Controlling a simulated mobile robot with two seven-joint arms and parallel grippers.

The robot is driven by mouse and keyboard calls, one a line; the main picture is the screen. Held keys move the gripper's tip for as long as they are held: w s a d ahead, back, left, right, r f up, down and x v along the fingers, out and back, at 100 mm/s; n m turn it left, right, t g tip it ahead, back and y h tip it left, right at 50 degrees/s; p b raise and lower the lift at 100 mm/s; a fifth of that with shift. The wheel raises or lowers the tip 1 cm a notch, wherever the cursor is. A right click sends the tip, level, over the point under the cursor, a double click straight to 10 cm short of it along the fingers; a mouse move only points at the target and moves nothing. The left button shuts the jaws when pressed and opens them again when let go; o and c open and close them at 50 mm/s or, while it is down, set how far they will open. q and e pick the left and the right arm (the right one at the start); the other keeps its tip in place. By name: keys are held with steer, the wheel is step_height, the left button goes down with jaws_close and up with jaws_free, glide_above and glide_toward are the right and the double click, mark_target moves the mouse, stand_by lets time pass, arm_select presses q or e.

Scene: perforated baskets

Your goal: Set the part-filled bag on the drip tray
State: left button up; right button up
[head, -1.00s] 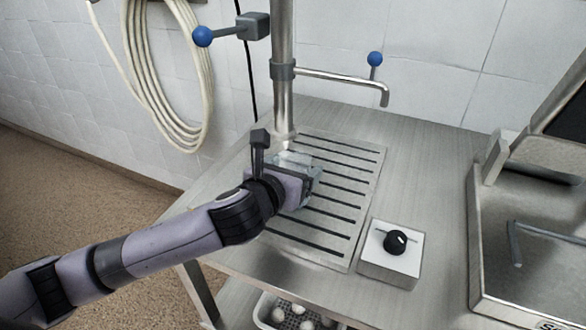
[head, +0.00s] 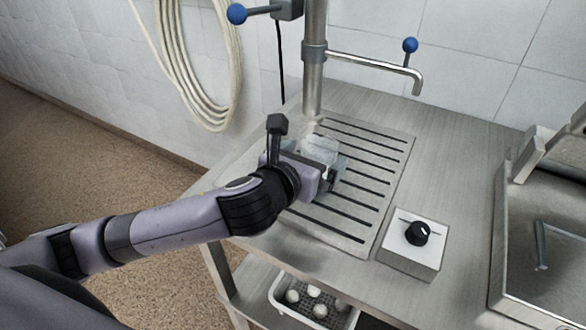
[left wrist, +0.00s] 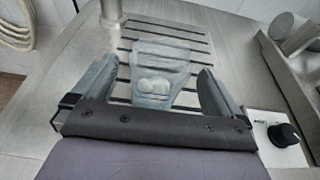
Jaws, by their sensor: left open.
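The part-filled bag (left wrist: 158,72) is clear and lies on the slotted drip tray (left wrist: 192,36), with pale round lumps inside it. In the head view the bag (head: 320,148) shows just past my left gripper, partly covered by it. The drip tray (head: 372,180) is set in the steel counter below the tap. My left gripper (head: 335,172) is open over the tray. In the left wrist view its fingers (left wrist: 158,85) stand apart on either side of the bag, with gaps visible. My right gripper is not in view.
A steel post with a tap (head: 415,80) and blue-knobbed levers stands behind the tray. A white box with a black knob (head: 417,232) sits right of the tray. A sink (head: 550,240) is at the far right. A white basket (head: 285,300) with pale balls is below the counter.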

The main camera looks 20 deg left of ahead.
arm_select(q)
steer(key=v, duration=0.8)
steer(key=shift+s+r, duration=0.15)
steer(key=shift+s, duration=0.15)
